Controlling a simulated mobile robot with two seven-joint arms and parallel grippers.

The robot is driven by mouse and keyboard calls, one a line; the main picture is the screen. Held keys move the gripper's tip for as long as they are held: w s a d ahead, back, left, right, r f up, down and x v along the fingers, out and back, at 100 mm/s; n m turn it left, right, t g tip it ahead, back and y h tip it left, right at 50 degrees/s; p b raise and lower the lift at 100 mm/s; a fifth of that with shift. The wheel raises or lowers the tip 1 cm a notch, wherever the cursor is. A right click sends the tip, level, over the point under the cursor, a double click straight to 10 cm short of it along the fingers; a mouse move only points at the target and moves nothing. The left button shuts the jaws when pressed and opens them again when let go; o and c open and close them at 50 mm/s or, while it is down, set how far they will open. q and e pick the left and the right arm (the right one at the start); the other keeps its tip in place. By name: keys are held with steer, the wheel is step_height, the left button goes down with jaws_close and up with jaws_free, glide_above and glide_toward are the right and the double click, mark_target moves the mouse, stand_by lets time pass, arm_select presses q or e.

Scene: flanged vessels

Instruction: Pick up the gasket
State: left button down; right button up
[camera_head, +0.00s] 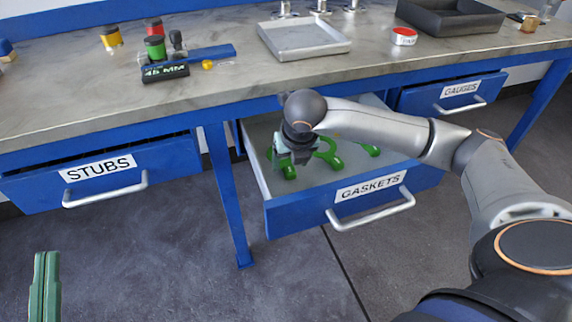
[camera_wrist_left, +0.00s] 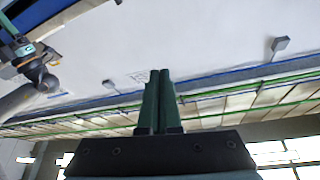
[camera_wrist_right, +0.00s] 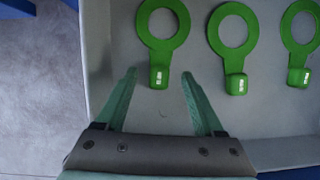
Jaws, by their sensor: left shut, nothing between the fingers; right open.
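Green ring gaskets with block-like tabs lie in a row in the open drawer labelled GASKETS (camera_head: 292,218). In the right wrist view they are the left gasket (camera_wrist_right: 163,43), the middle gasket (camera_wrist_right: 232,50) and the right gasket (camera_wrist_right: 299,50). My right gripper (camera_wrist_right: 159,76) is open and empty over the drawer. The left gasket's tab shows between its fingertips; I cannot tell the height gap. In the head view the right gripper (camera_head: 281,160) partly hides the left gasket. My left gripper (camera_head: 45,256) is shut and empty, far from the drawer; its fingers fill the left wrist view's middle (camera_wrist_left: 159,74).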

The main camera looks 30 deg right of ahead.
steer(key=shift+x, duration=1.1)
arm_select(q)
steer(key=shift+s+d+r+m+t+h, duration=0.15)
steer(key=shift+s+r+h, duration=0.1)
steer(key=shift+r, duration=0.15)
steer(key=shift+s+a+r+m+t+h, duration=0.1)
steer(key=shift+s+r+m+h, duration=0.15)
steer(key=shift+r, duration=0.2)
steer(key=shift+s+d+r+m+t+h, duration=0.1)
steer(key=shift+s+r+h, duration=0.05)
steer(key=shift+r+h, duration=0.2)
arm_select(e)
steer(key=shift+c, duration=0.3)
jaws_close()
